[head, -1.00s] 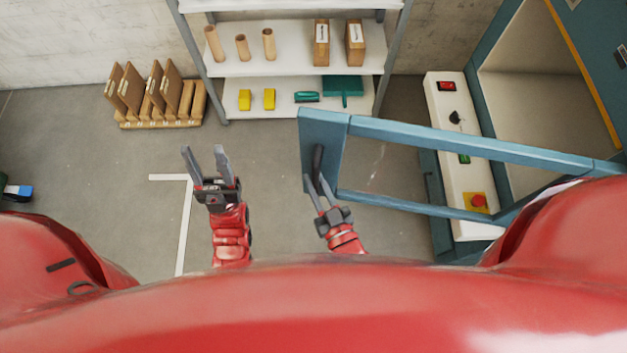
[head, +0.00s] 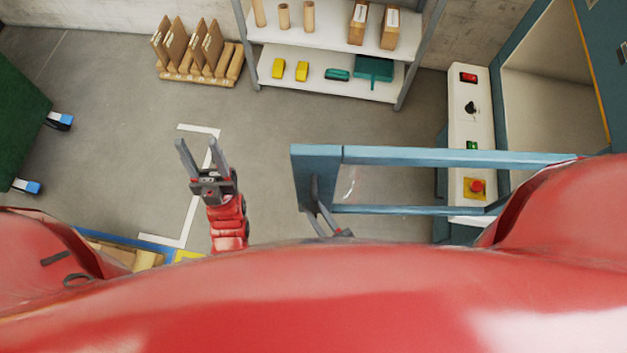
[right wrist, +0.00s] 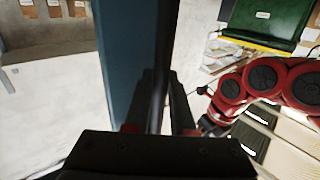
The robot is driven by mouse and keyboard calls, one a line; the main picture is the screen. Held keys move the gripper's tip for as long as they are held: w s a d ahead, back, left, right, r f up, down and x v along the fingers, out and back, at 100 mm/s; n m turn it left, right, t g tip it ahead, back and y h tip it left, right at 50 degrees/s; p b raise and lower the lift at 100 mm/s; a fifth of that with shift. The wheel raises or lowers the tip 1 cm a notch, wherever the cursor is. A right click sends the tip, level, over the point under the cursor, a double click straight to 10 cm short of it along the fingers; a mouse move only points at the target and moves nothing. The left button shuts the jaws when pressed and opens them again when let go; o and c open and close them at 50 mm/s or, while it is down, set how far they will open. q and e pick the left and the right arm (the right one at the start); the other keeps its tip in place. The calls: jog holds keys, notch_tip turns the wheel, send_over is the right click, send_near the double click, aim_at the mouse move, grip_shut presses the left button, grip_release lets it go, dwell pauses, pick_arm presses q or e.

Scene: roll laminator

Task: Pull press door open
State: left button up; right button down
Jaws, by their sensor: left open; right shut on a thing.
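The press door (head: 460,157) is a blue frame with a clear pane. It stands swung out from the blue press (head: 545,70) on the right, with its free edge plate (head: 312,165) toward the middle. A dark handle (head: 315,188) is on that plate. My right gripper (head: 320,215) is shut on the handle; its base is partly hidden by my red body. In the right wrist view the dark handle (right wrist: 160,85) runs up between the fingers beside the blue door edge. My left gripper (head: 203,158) is open and empty above the floor, left of the door.
A white control panel (head: 470,130) with a red button (head: 477,186) stands beside the press. A shelf (head: 330,65) with tubes, boxes and tools is at the back. A rack of brown boards (head: 200,55) stands on the floor at back left. Floor between shelf and door is clear.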

jog(key=shift+s, duration=0.15)
jog(key=c, duration=1.1)
grip_release()
jog(key=shift+o, duration=0.2)
jog(key=v, duration=1.7)
jog(key=shift+s, duration=0.2)
